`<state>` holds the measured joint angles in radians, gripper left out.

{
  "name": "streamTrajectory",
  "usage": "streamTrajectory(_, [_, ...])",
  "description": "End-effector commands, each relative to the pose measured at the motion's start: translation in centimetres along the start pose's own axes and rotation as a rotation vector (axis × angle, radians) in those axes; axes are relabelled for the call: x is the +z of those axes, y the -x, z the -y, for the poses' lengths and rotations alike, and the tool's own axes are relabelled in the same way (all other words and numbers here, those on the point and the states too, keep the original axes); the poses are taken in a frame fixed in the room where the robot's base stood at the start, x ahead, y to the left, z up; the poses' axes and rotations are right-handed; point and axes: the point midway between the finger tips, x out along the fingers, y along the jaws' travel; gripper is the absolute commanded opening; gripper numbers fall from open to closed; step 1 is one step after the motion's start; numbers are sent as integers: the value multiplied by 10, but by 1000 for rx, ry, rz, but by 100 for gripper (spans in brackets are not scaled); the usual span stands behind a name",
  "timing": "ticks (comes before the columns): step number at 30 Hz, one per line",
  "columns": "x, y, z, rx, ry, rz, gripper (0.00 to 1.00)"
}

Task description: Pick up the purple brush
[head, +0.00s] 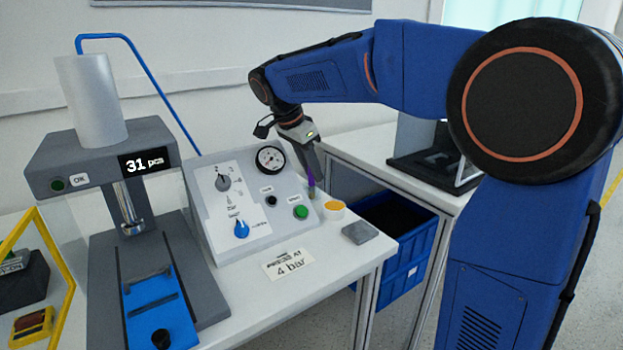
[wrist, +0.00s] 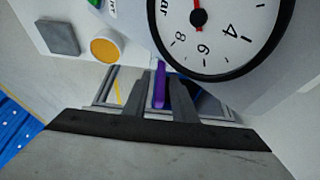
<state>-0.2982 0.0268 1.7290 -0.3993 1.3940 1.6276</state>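The purple brush (head: 311,182) stands about upright at the right side of the sloped control panel, close to the orange-topped round container. My gripper (head: 308,160) points down at it from above. In the wrist view the brush (wrist: 159,82) lies between the two grey fingers of my gripper (wrist: 159,92), with a narrow gap showing beside it. The fingers look apart, not closed on it. The brush's lower end is hard to make out.
The control panel (head: 230,200) with knobs and a gauge (head: 270,159) is close beside my gripper. The orange-topped container (head: 334,209) and a grey block (head: 359,233) sit near the table's right edge. A blue bin (head: 415,245) is below, right. A press (head: 125,205) stands left.

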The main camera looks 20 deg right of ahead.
Motion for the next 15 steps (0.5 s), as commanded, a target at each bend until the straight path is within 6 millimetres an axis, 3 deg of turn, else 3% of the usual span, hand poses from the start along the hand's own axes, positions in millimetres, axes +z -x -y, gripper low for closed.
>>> streamTrajectory(1, [0, 0, 0, 0, 0, 0, 11])
streamTrajectory(3, [0, 0, 0, 0, 0, 0, 0])
streamTrajectory(15, [-2, 6, 0, -2, 0, 0, 0])
